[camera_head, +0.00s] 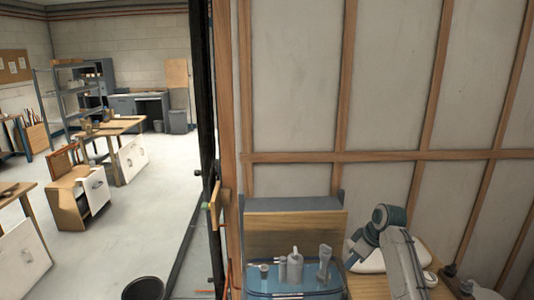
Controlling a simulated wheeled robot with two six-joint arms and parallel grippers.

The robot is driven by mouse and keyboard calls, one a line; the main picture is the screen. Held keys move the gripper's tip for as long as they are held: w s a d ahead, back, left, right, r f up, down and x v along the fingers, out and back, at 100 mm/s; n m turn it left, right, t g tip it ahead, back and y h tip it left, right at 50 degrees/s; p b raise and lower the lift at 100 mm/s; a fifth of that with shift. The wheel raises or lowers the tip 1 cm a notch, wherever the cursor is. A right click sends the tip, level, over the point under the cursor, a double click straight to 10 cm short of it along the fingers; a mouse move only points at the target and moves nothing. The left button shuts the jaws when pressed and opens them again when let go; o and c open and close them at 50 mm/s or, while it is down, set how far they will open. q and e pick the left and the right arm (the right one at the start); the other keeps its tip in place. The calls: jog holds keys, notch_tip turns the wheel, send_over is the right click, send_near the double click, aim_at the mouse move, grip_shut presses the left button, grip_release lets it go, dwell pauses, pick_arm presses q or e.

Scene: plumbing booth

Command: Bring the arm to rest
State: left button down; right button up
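My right arm (400,262), white with teal-grey joints, is folded at the lower right, in front of the wood-framed wall. Its bent joint (389,217) points up. I cannot make out the fingertips of my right gripper, so whether it is open or shut does not show. I see nothing held by this arm. My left arm and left gripper are not in view.
A blue tray (258,290) with several grey-white fittings (295,266) stands just left of my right arm. A wooden-faced box (292,236) is behind it. A black bucket (144,289) stands lower left. Open floor (140,215) lies left, with workbenches (122,126) beyond.

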jog(key=s+d+f+m+h+b, duration=0.15)
jog(key=s+f, duration=0.55)
jog(key=f, duration=0.8)
jog(key=s+d+f+m+g+b, duration=0.1)
jog(key=s+f+m+b, duration=0.15)
jog(key=s+f, duration=0.9)
jog(key=s+d+f+m+h+b, duration=0.1)
jog(key=s+f+m, duration=0.1)
jog(key=f, duration=1.8)
jog(key=s+d+f+m+h+b, duration=0.1)
jog(key=s+f, duration=0.7)
jog(key=s, duration=0.2)
jog(key=s+f+m+b, duration=0.1)
jog(key=s+f, duration=0.6)
jog(key=s, duration=0.3)
jog(key=s+f, duration=0.4)
jog(key=s, duration=0.9)
jog(key=s+f+b, duration=0.1)
jog(key=s+f, duration=0.3)
jog(key=s, duration=0.9)
jog(key=shift+s+d+f+m+g, duration=0.15)
jog(key=shift+s+f+m+g, duration=0.15)
jog(key=shift+f+m+g, duration=0.1)
jog(key=shift+h, duration=0.25)
